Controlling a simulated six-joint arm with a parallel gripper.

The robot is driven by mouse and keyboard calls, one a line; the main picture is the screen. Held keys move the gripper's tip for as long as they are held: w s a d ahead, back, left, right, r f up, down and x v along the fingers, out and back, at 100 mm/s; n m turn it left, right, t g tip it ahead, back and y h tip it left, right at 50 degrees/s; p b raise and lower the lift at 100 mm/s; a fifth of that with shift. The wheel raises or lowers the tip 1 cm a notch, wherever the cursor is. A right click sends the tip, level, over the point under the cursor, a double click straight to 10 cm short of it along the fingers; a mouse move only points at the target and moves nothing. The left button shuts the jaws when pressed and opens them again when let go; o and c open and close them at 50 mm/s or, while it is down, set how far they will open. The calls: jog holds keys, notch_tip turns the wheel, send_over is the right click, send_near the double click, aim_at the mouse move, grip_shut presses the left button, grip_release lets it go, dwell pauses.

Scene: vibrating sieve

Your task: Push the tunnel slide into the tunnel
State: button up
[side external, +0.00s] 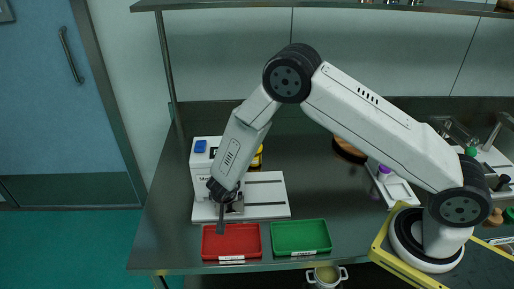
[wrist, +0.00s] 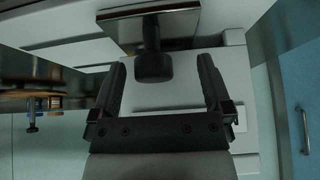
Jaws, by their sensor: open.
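The vibrating sieve machine (side external: 204,180) is white with a blue panel and stands on a white base plate (side external: 265,200). In the wrist view, a metal plate with a dark round knob (wrist: 153,62), apparently the tunnel slide (wrist: 186,24), is at the top. My gripper (wrist: 162,68) is open, with its dark fingers on either side of the knob and gaps showing on both sides. In the side view, my gripper (side external: 221,222) points down in front of the machine, partly over the red tray. The tunnel opening is not clearly visible; my arm hides part of the machine.
A red tray (side external: 206,255) and a green tray (side external: 325,247) lie at the front of the steel table. A pot (side external: 327,275) shows below the front edge. A purple-capped bottle (side external: 384,171) is to the right.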

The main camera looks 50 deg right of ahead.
jog(key=v, duration=0.7)
dwell(0.5)
jog(key=shift+r, duration=0.1)
notch_tip(320, 180, up, 10)
jog(key=s+d+n+t+y, duration=0.2)
jog(key=s+n+y, duration=0.1)
jog(key=n+y, duration=0.2)
jog(key=s+d+r+n+g, duration=0.1)
jog(key=s+d+n+g, duration=0.1)
jog(key=s, duration=0.5)
jog(key=s+d+r+n+g, duration=0.2)
jog(key=s+d, duration=0.2)
jog(key=s, duration=0.4)
jog(key=shift+d+r, duration=0.2)
jog(key=shift+d, duration=0.2)
